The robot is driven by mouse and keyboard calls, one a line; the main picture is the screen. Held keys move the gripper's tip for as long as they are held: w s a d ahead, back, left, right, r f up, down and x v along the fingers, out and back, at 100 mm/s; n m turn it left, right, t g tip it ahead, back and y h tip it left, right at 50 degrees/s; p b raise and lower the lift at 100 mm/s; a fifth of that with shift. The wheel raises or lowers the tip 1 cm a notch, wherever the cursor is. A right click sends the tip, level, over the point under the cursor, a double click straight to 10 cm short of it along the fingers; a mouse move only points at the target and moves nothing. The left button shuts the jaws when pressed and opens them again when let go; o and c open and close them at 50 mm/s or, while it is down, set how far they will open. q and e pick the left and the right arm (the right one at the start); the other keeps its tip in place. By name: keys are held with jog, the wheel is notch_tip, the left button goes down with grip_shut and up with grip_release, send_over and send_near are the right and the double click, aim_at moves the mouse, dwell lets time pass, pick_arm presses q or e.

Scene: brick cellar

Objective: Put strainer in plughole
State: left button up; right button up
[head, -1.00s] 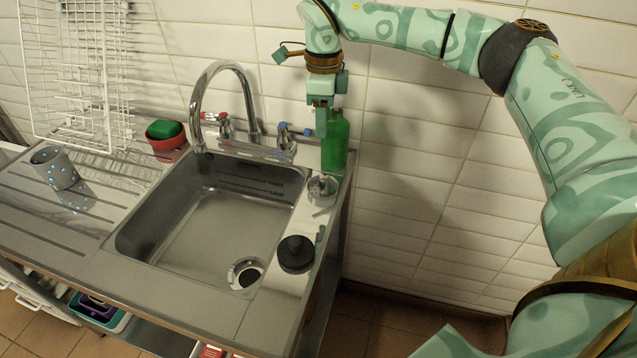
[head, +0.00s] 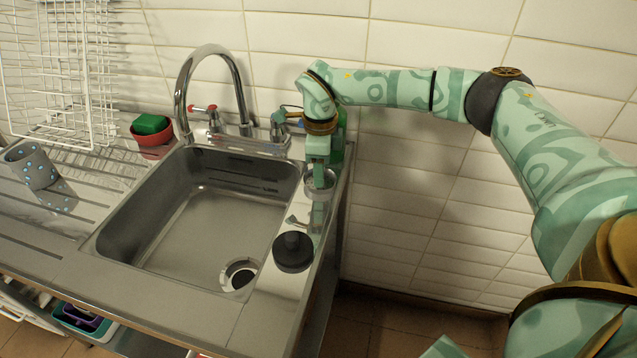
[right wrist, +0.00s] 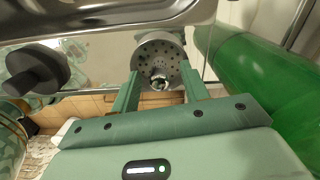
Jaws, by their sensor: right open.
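The metal strainer (head: 309,183) stands on the sink's right ledge, partly hidden behind my right gripper (head: 319,181) in the head view. In the right wrist view the strainer (right wrist: 150,49) shows as a round perforated disc with a small knob. It lies just beyond and between the fingertips of my right gripper (right wrist: 160,82), which is open and empty. I cannot tell whether a finger touches it. The plughole (head: 240,274) is a dark round opening with a bright rim at the basin's near right corner. My left gripper is not in view.
A green bottle (head: 341,140) stands close behind my right gripper. A black round object (head: 293,252) sits on the ledge nearer me. The tap (head: 182,98) arches over the basin (head: 190,230), which is empty. A red bowl (head: 153,146), cup (head: 33,166) and wire rack (head: 96,112) are left.

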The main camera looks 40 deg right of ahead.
grip_shut()
